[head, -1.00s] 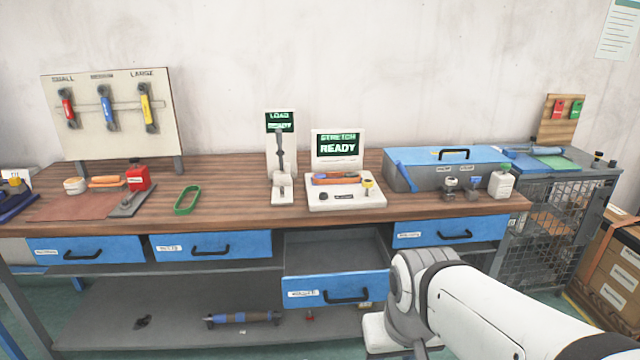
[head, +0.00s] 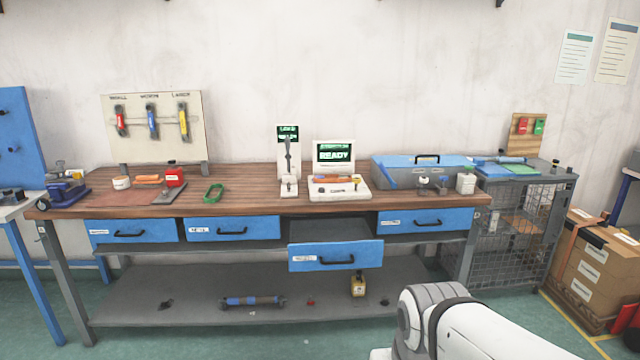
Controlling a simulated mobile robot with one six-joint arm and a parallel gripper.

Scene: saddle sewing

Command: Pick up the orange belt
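No loose orange loop can be made out for certain. An orange item (head: 148,179) lies on the brown mat (head: 118,197) at the bench's left; its shape is too small to tell. Another orange-looking strip (head: 328,178) lies on the white stretch machine (head: 340,193), whose screen reads READY. A green belt (head: 213,193) lies as a loop on the wooden bench top between the mat and the machines. My white arm shows at the lower right, in front of the bench and apart from it. My gripper is out of view.
A blue drawer (head: 335,256) stands pulled out below the bench (head: 255,205). A blue-lidded toolbox (head: 400,174) and small bottles stand at the bench's right. A load stand (head: 289,185) is beside the stretch machine. A wire cage (head: 515,240) and cardboard boxes (head: 592,265) stand farther right.

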